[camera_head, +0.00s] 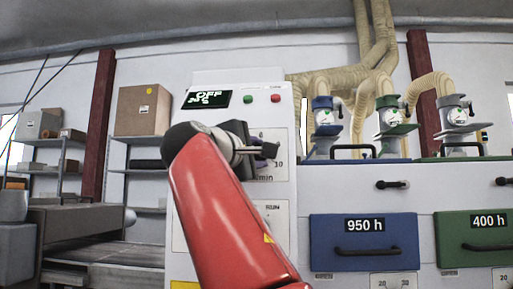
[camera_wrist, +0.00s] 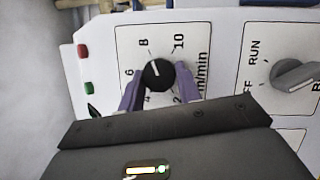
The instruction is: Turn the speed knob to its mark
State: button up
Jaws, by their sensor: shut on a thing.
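The speed knob (camera_wrist: 158,75) is a round black knob with a white pointer line, on a white dial plate numbered 2 to 10 with "m/min". The line lies on its upper left part, roughly toward the 6 and 8 side; its exact reading is unclear. No separate target mark can be made out. My gripper (camera_wrist: 159,83) has its purple fingers on both sides of the knob and is shut on it. In the head view my gripper (camera_head: 262,153) is at the white panel (camera_head: 205,125), and the knob is hidden behind it.
A RUN/OFF selector (camera_wrist: 294,76) sits right of the dial in the wrist view. Blue (camera_head: 364,270) and green (camera_head: 485,258) drawers stand right; a conveyor (camera_head: 110,254) lies left.

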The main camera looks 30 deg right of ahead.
jog(key=shift+r+m+g+y, duration=0.1)
jog(key=shift+m+g+y, duration=0.4)
jog(key=shift+m, duration=1.2)
jog(key=o, duration=1)
jog(key=shift+a, duration=0.1)
jog(key=v, duration=0.7)
jog(key=shift+s+a, duration=0.2)
jog(key=shift+s, duration=0.05)
jog(key=shift+c, duration=0.2)
